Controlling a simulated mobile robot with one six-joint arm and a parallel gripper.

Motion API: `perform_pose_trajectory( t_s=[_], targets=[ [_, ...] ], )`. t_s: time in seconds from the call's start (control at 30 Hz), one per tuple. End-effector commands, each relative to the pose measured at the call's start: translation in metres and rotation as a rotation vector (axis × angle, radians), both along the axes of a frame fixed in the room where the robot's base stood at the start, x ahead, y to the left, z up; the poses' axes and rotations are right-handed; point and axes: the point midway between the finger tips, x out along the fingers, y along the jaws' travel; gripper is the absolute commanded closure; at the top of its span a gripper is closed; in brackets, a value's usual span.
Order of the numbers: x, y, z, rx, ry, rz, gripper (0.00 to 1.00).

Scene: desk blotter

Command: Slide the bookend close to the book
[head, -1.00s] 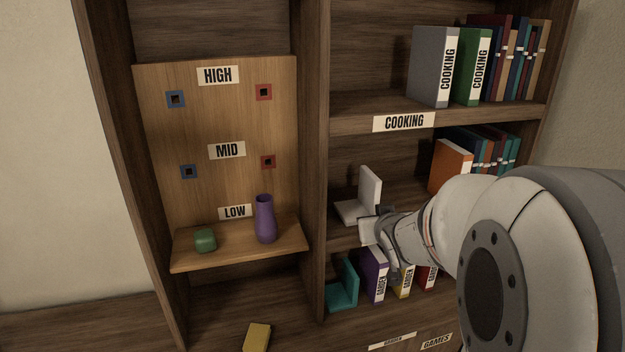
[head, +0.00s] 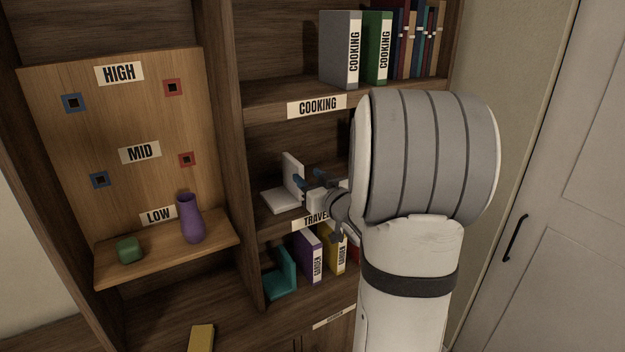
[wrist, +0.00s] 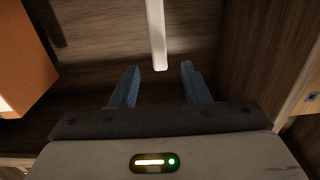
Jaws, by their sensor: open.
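A white L-shaped bookend (head: 281,202) stands on the middle shelf, labelled TRAVEL, with its plate upright. My gripper (head: 311,180) is open at the plate's right side in the head view. In the wrist view the plate's white edge (wrist: 156,35) lies ahead, its near end roughly between the tips of my open gripper (wrist: 160,70). I cannot tell whether a finger touches it. An orange book (wrist: 25,65) stands to the left in the wrist view, apart from the plate. My arm hides that book in the head view.
A teal bookend (head: 281,276) and several GARDEN books (head: 309,258) stand on the shelf below. COOKING books (head: 341,50) stand above. A shelf divider (head: 228,110) rises left of the white bookend.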

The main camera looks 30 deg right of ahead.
Motion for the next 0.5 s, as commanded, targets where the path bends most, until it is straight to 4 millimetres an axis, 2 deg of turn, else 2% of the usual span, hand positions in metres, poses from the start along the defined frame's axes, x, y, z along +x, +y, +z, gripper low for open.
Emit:
perform_pose_trajectory(
  t_s=[0.3, 0.5],
  targets=[
    [0.048, 0.002, 0.001, 0.000, 0.001, 0.002, 0.58],
    [0.067, 0.002, 0.001, 0.000, 0.002, 0.000, 0.58]
  ],
)
